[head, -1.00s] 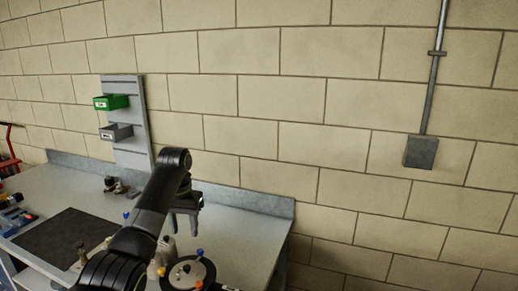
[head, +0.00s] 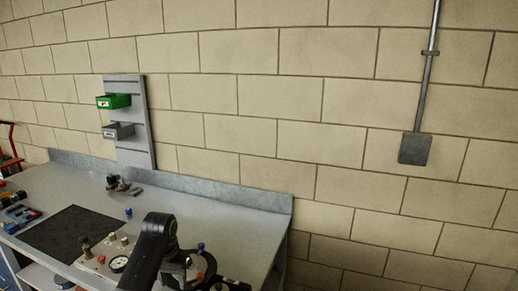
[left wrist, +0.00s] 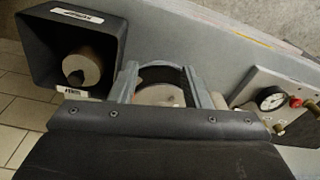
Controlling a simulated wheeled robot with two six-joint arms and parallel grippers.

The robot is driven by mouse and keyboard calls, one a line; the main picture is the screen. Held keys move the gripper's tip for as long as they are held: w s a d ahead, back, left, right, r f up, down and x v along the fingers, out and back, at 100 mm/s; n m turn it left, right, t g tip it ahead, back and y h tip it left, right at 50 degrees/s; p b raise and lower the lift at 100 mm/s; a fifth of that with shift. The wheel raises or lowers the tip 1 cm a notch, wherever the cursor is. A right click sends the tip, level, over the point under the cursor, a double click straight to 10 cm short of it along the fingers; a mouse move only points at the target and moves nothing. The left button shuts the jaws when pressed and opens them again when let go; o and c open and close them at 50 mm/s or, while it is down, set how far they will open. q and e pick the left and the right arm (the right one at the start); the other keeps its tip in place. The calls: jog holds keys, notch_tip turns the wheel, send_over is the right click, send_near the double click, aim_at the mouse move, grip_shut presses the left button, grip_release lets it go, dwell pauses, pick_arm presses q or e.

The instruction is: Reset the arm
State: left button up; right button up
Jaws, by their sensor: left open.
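My left arm (head: 150,245) is black and rises from the bottom of the head view, bending over near the bench's front. Its gripper (left wrist: 163,85) shows best in the left wrist view, with two grey fingers apart. A dark round opening and a pale round surface show between and beyond the fingers; I cannot tell whether they touch it. In the head view the gripper is mostly hidden behind the arm at the bottom edge. My right gripper is in neither view.
The grey bench (head: 215,210) has a dark mat (head: 65,232) and a panel with a gauge (head: 119,263). A green bin (head: 114,101) and a grey bin (head: 118,131) hang at the back. A dark bin (left wrist: 70,45) holds a cylinder. The bench's back right is clear.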

pick_arm(q)
jog(key=s+a+f+n+t, duration=0.1)
jog(key=s+a+f, duration=0.1)
jog(key=s+f, duration=0.6)
jog(key=s+a+f, duration=0.3)
jog(key=s+f, duration=0.2)
jog(key=s, duration=0.8)
jog(key=s+a+r+n+t+y, duration=0.1)
jog(key=s+r, duration=0.1)
jog(key=s, duration=0.8)
jog(key=s+a+r+t+y, duration=0.1)
jog(key=s+r, duration=0.2)
jog(key=s, duration=0.6)
notch_tip(320, 180, down, 27)
jog(key=a+g+b, duration=0.1)
jog(key=g+b, duration=0.1)
jog(key=s+d+f+h+b, duration=0.1)
jog(key=s+f, duration=1.4)
jog(key=f, duration=0.2)
jog(key=shift+s+f+g, duration=0.25)
jog(key=shift+g, duration=0.15)
